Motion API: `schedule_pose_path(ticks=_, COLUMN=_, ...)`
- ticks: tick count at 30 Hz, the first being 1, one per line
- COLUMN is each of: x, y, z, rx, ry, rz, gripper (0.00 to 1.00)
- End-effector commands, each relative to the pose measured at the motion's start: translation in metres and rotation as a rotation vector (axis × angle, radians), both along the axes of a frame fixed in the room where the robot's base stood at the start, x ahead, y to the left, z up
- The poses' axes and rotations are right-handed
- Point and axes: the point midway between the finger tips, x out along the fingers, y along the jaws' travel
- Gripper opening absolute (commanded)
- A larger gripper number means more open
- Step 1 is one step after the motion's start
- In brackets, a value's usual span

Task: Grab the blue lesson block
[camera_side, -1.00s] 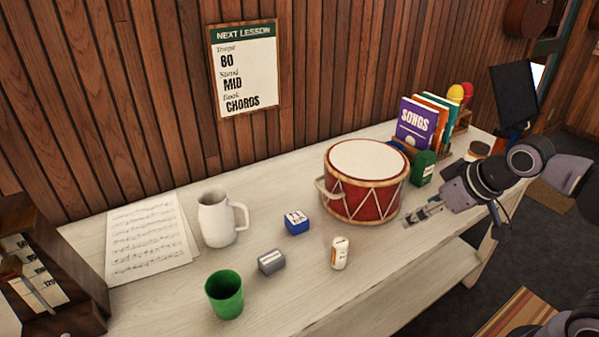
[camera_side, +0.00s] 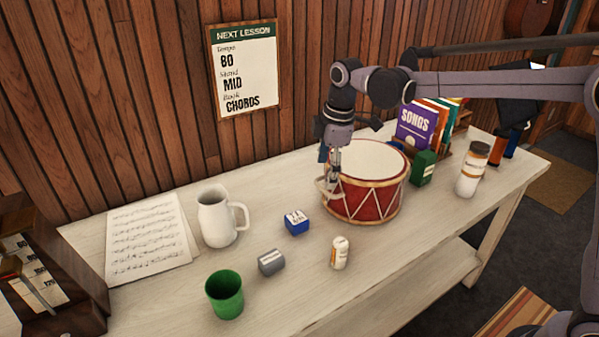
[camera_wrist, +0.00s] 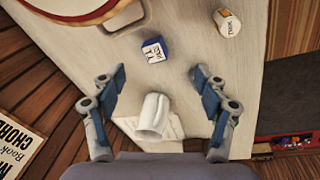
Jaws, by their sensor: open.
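The blue lesson block (camera_side: 297,224) is a small cube with a white printed top. It sits on the pale bench between the white mug and the red drum. In the wrist view the blue block (camera_wrist: 154,50) shows above and between my fingers, farther off than them. My gripper (camera_side: 332,185) points down at the left rim of the drum, above and to the right of the block. Its fingers are spread and empty in the wrist view (camera_wrist: 158,80), apart from the block.
A red drum (camera_side: 365,200) stands right of the block, close to my gripper. A white mug (camera_side: 216,222), green cup (camera_side: 223,297), grey block (camera_side: 271,262) and small white bottle (camera_side: 340,253) stand around it. Sheet music (camera_side: 148,238) lies left. Books (camera_side: 415,124) stand behind the drum.

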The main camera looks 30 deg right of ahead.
Motion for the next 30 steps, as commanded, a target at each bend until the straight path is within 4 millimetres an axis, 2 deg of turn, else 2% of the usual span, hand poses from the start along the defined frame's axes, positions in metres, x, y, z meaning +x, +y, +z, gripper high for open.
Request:
schedule_pose_path(ticks=1, x=0.012, y=0.006, z=-0.010, rx=-0.010, ry=0.021, rz=0.055, gripper=0.74)
schedule_pose_path(ticks=3, x=0.025, y=0.013, z=-0.022, rx=-0.023, ry=0.050, rz=0.131, gripper=0.74)
schedule_pose_path(ticks=10, x=0.052, y=0.032, z=-0.059, rx=-0.048, ry=0.126, rz=0.334, gripper=0.74)
schedule_pose_path(ticks=17, x=0.058, y=0.039, z=-0.078, rx=-0.055, ry=0.152, rz=0.406, gripper=0.74)
schedule_pose_path(ticks=25, x=0.059, y=0.039, z=-0.115, rx=-0.055, ry=0.152, rz=0.406, gripper=0.74)
schedule_pose_path(ticks=30, x=0.059, y=0.039, z=-0.128, rx=-0.055, ry=0.152, rz=0.405, gripper=0.74)
